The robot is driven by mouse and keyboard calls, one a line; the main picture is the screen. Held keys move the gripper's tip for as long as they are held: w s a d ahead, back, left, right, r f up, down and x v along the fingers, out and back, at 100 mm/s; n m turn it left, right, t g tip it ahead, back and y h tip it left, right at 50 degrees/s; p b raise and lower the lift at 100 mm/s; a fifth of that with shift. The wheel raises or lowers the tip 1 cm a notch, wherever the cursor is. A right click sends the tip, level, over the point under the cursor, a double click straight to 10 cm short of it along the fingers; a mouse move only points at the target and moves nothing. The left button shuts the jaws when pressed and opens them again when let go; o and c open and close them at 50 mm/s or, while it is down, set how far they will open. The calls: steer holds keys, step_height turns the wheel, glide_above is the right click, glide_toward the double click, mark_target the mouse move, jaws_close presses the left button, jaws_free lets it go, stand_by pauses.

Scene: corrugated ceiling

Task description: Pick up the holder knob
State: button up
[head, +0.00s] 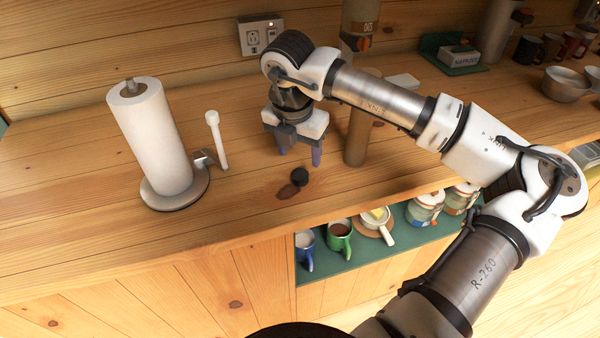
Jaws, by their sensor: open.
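A small dark round knob (299,176) lies on the wooden counter, to the right of the paper towel holder (174,198); it appears to be the holder knob. The holder stands upright with a white paper roll on it and a thin white side arm. My gripper (299,155) points down above the counter, a little behind the knob in the picture. Its two dark fingers are apart with nothing seen between them. The knob is in full view and looks apart from the fingers.
A brown cylinder (357,137) stands close to the right of my gripper. The wooden counter's (235,215) front edge runs just in front of the knob. A green shelf below holds mugs (340,237) and jars.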

mark_target(300, 174)
steer(key=shift+d+f+p, duration=0.1)
steer(key=shift+f+p, duration=1.15)
steer(key=shift+f, duration=1.65)
steer(key=c, duration=1.1)
steer(key=shift+o, duration=0.2)
steer(key=shift+r, duration=0.1)
